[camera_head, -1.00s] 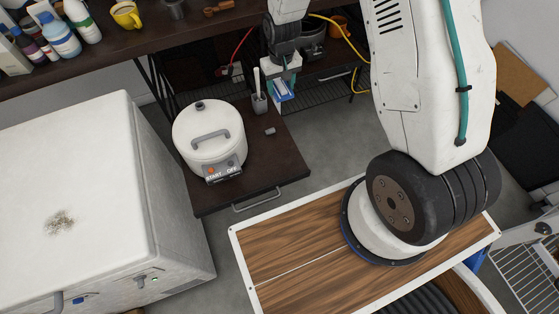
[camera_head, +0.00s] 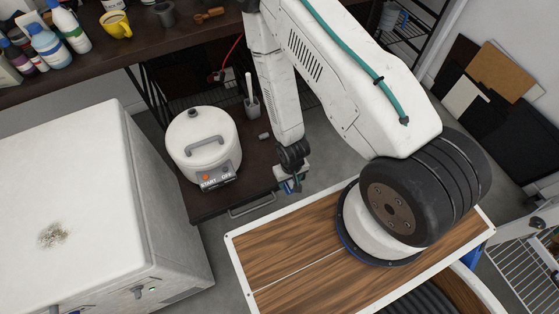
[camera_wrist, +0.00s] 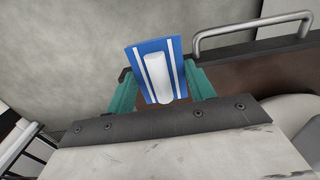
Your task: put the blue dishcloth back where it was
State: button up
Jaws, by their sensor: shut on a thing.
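The blue dishcloth (camera_wrist: 146,52), with white stripes, is held between the teal fingers of my gripper (camera_wrist: 162,90) in the wrist view. A white rounded patch shows in the middle of the cloth; I cannot tell what it is. In the head view my gripper (camera_head: 290,184) hangs just right of the front corner of the pulled-out dark shelf (camera_head: 213,207).
A white cooker (camera_head: 203,148) stands on the dark shelf, with a grey cup holding a white-handled tool (camera_head: 252,108) and a small grey piece (camera_head: 264,136). A metal handle (camera_wrist: 250,32) is close in the wrist view. A white cabinet (camera_head: 85,210) stands at left.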

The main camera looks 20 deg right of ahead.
jog(key=w, duration=0.7)
jog(key=w+d+f, duration=0.1)
jog(key=w, duration=0.3)
jog(key=shift+w+f, duration=0.15)
jog(key=shift+f, duration=1.6)
jog(key=o, duration=1)
jog(key=shift+f, duration=0.1)
